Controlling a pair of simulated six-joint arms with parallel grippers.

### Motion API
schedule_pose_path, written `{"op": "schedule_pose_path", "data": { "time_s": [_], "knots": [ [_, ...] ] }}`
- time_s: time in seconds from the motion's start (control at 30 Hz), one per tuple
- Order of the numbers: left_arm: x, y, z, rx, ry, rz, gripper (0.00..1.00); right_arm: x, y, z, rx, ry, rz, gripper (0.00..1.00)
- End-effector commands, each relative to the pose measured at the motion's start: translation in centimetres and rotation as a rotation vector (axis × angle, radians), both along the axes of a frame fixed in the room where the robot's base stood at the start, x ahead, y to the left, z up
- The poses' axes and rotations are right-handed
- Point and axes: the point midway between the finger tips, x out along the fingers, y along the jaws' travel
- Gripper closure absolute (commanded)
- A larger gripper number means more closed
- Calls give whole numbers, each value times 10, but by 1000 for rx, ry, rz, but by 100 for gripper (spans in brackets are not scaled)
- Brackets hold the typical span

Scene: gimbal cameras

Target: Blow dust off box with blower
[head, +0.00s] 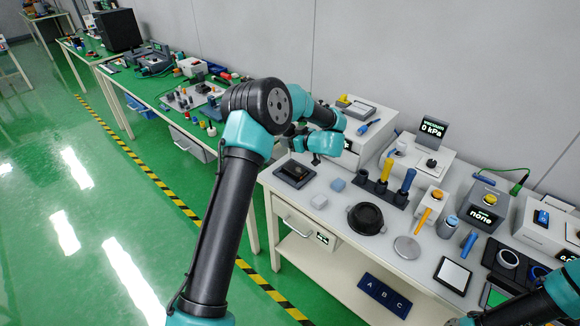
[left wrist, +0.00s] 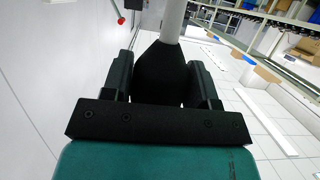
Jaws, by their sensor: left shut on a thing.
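My left gripper (left wrist: 165,85) is shut on the blower, which has a black bulb body (left wrist: 166,72) and a pale grey nozzle (left wrist: 170,22) pointing away from the gripper. In the head view my left gripper (head: 292,141) is above the left end of the white table, partly hidden by my own arm; the blower is hard to make out there. A low dark square box (head: 295,173) lies on the table just below the gripper. I cannot tell from its look whether dust is on it. My right arm shows at the lower right, its gripper not visible.
A green bench (head: 150,88) with tools stands to the left. Green floor lies in front.

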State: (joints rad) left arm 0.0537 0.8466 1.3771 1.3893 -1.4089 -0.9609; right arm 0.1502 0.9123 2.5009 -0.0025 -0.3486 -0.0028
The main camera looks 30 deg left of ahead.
Motion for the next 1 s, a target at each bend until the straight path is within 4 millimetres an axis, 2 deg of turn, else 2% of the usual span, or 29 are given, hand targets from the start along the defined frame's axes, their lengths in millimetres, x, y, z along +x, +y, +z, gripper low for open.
{"op": "schedule_pose_path", "data": {
  "time_s": [0.17,0.8,1.0],
  "knots": [
    [0,0,3,0,-1,0,65,0,0,0,0,0,0,57],
    [0,0,49,1,-1,0,65,0,0,0,0,0,0,57],
    [0,0,51,0,0,0,65,0,0,0,0,0,0,57]
  ]
}}
